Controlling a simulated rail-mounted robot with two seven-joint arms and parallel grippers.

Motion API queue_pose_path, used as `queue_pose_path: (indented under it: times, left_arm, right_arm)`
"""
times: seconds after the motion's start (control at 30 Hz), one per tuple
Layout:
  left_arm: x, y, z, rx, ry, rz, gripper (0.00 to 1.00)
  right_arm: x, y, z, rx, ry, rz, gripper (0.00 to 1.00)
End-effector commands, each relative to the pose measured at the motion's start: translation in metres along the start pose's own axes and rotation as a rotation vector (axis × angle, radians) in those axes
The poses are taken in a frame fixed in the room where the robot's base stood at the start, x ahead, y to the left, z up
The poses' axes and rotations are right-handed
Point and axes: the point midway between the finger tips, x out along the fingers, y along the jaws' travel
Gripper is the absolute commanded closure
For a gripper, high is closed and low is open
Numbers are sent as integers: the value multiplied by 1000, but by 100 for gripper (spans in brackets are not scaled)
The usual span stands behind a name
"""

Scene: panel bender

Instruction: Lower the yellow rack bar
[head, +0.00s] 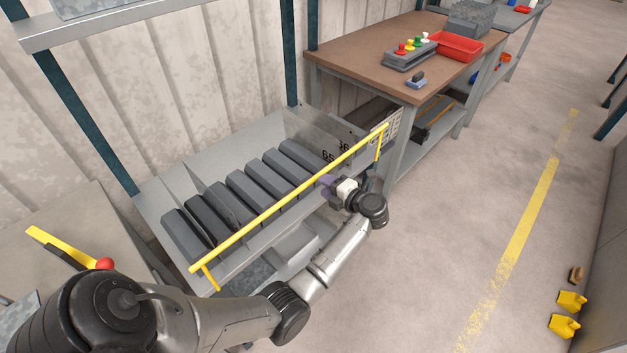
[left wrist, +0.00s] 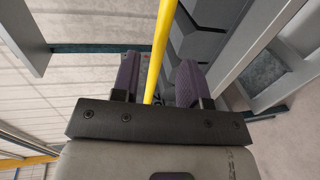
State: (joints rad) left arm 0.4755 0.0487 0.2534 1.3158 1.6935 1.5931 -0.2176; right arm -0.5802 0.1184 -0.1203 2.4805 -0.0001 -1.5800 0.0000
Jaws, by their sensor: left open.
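The yellow rack bar (head: 290,197) runs along the front of a grey rack (head: 165,205) in the head view, with a short bent arm at each end. It stands raised in front of several dark grey blocks (head: 249,193). My left gripper (head: 328,184) is at the bar, right of its middle. In the left wrist view the bar (left wrist: 161,45) runs between the two purple-grey fingers of my left gripper (left wrist: 157,75), which are apart. Whether a finger touches the bar cannot be told. My right gripper is not in view.
A brown-topped workbench (head: 350,50) stands beyond the rack, with a red tray (head: 457,46) and a box with coloured knobs (head: 410,54). A yellow lever with a red knob (head: 104,263) is at the left. The floor at the right is mostly clear.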

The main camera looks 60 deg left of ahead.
Motion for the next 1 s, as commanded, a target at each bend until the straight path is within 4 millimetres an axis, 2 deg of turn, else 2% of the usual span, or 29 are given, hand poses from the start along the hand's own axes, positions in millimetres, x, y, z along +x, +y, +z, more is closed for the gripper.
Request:
queue_pose_path:
  times: [0.03,0.2,0.4,0.87,1.0]
  left_arm:
    - [10,0,0,1,2,4,59]
    - [35,0,0,1,0,3,59]
    - [52,0,0,1,0,2,59]
    - [58,0,0,1,-1,1,59]
    - [58,0,0,1,-1,1,73]
  right_arm:
    - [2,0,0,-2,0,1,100]
    - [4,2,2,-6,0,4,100]
    - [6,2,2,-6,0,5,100]
    - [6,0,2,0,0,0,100]
    - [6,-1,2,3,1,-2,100]
